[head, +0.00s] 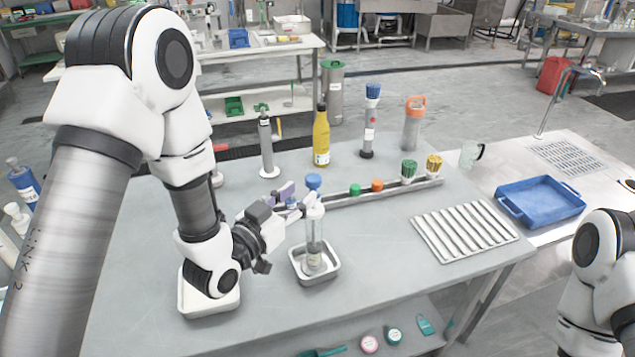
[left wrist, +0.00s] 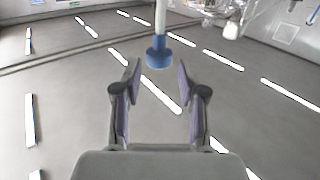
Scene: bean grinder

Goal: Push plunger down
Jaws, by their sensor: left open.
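The grinder (head: 314,240) is a clear upright cylinder with a white upper part, standing in a small metal tray (head: 328,275) on the grey table. Its plunger has a blue knob (head: 313,181) on top, standing above the body. In the left wrist view the blue knob (left wrist: 158,55) on its white rod shows beyond my fingertips, roughly centred between them. My left gripper (head: 296,201) is open and empty at the left side of the grinder's top, near the knob. I cannot tell whether it touches the grinder. My right gripper is out of view; part of my right arm shows at the lower right.
Behind stands a rack (head: 385,191) with coloured caps and brushes. A yellow bottle (head: 321,138) and other bottles stand further back. A ridged metal rack (head: 464,232) and a blue tray (head: 541,200) lie to the right. The table front right of the grinder is clear.

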